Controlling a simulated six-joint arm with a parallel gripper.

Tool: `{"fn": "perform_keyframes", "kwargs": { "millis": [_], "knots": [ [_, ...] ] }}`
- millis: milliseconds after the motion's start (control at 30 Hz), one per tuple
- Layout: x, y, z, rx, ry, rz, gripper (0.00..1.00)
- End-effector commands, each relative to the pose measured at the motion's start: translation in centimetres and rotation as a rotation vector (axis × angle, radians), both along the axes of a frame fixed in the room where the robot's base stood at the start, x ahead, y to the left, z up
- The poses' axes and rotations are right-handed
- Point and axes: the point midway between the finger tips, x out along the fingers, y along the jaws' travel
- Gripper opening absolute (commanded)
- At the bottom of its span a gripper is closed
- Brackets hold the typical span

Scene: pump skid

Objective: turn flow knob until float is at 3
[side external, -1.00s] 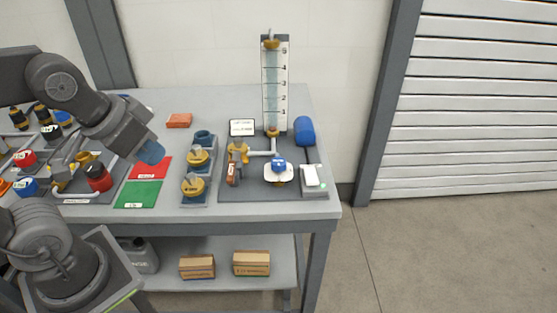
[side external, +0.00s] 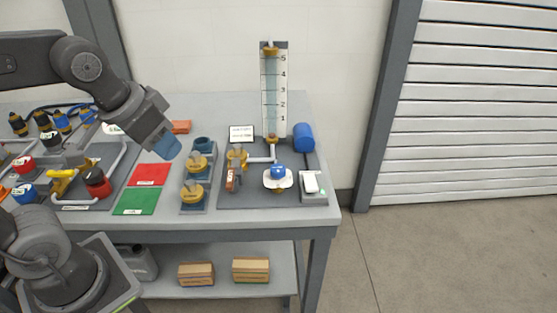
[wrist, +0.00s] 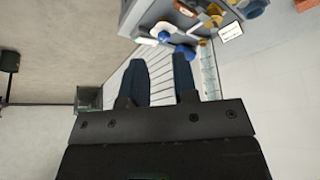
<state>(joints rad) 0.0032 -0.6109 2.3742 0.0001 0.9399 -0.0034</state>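The flow meter (side external: 272,92) is a clear upright tube on a white scale numbered 1 to 5, at the back of the grey skid plate. I cannot make out the float inside it. A blue knob (side external: 278,170) on a white plate sits in front of the meter and looks like the flow knob. My gripper (side external: 167,144) is in the air left of the skid, well apart from the knob. In the wrist view my gripper (wrist: 160,75) shows two dark blue fingers spread apart with nothing between them.
A blue cylinder (side external: 304,137) stands right of the meter, with a white-topped box (side external: 311,184) in front. Yellow-handled valves (side external: 195,178) and a red-brown lever (side external: 233,178) are left of the knob. Red (side external: 151,174) and green (side external: 136,201) mats lie flat below my gripper.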

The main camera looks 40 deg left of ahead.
Motion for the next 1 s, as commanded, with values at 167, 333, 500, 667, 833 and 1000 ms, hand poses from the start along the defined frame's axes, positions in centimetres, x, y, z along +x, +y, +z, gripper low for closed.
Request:
{"fn": "perform_keyframes", "kwargs": {
  "millis": [167, 333, 500, 667, 833, 1000],
  "knots": [
    [6.2, -0.2, 1.5, -0.002, 0.105, -0.001, 0.44],
    [12.4, -0.5, 1.3, -0.002, 0.204, -0.001, 0.60],
    [18.5, -0.8, -0.8, -0.002, 0.301, -0.001, 0.69],
    [23.1, -1.2, -3.7, 0.000, 0.379, -0.001, 0.69],
    [25.7, -1.4, -6.1, 0.001, 0.427, -0.001, 0.69],
    [26.4, -1.5, -7.1, 0.001, 0.441, -0.001, 0.69]
  ]
}}
